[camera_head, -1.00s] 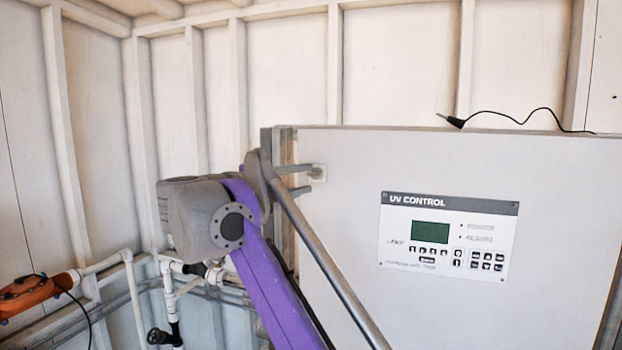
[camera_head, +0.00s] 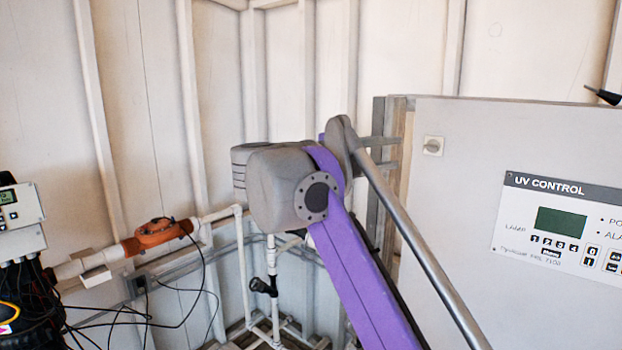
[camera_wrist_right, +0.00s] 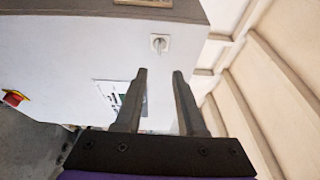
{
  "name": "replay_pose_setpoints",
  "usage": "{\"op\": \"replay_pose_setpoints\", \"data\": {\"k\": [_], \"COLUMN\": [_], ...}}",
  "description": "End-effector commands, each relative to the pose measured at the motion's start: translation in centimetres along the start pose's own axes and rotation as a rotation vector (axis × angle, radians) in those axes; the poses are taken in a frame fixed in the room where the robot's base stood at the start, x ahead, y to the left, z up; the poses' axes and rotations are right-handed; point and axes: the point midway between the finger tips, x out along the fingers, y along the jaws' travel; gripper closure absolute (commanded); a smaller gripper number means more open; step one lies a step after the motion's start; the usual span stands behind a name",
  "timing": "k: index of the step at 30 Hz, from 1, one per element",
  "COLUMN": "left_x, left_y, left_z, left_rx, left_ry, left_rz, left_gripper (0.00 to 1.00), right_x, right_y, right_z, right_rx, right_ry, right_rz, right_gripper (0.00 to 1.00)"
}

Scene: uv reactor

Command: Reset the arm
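My right arm, with purple and grey links, rises from the bottom of the head view. Its right gripper (camera_head: 397,153) is at the left edge of the grey cabinet (camera_head: 480,260). In the right wrist view the two dark fingers of the gripper (camera_wrist_right: 160,73) are apart with nothing between them. A small white rotary switch (camera_head: 433,146) on the cabinet face lies just beyond the fingertips, apart from them. The switch also shows in the wrist view (camera_wrist_right: 160,43). My left gripper is not in view.
A UV CONTROL panel (camera_head: 563,222) is on the cabinet's right side. A black probe (camera_head: 603,95) lies on top. White pipes, an orange fitting (camera_head: 158,232) and a controller with cables (camera_head: 20,215) are at left. A red-and-yellow button (camera_wrist_right: 14,98) shows in the wrist view.

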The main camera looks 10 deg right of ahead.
Motion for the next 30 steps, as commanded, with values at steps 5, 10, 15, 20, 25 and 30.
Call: {"op": "replay_pose_setpoints", "data": {"k": [5, 10, 15, 20, 25, 30], "left_x": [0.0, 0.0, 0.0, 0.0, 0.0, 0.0], "left_y": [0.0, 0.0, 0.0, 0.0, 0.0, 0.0], "left_z": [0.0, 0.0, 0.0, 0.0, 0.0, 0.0], "left_rx": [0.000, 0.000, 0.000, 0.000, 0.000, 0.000], "left_ry": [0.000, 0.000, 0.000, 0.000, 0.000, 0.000], "left_rz": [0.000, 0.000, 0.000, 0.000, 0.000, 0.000], "left_gripper": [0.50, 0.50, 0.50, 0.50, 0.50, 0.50], "right_x": [1.0, -0.4, -4.8, -9.2, -11.6, -12.3], "right_y": [-1.1, -1.1, 4.4, 14.8, 26.7, 37.8], "right_z": [2.6, 6.9, 8.7, 6.9, 2.1, -4.8], "right_rx": [-0.016, -0.137, -0.387, -0.715, -1.057, -1.376], "right_ry": [-0.181, -0.544, -0.905, -1.203, -1.419, -1.566], "right_rz": [-0.111, -0.323, -0.502, -0.591, -0.582, -0.496], "right_gripper": [0.61, 0.61, 0.61, 0.61, 0.61, 0.61]}}
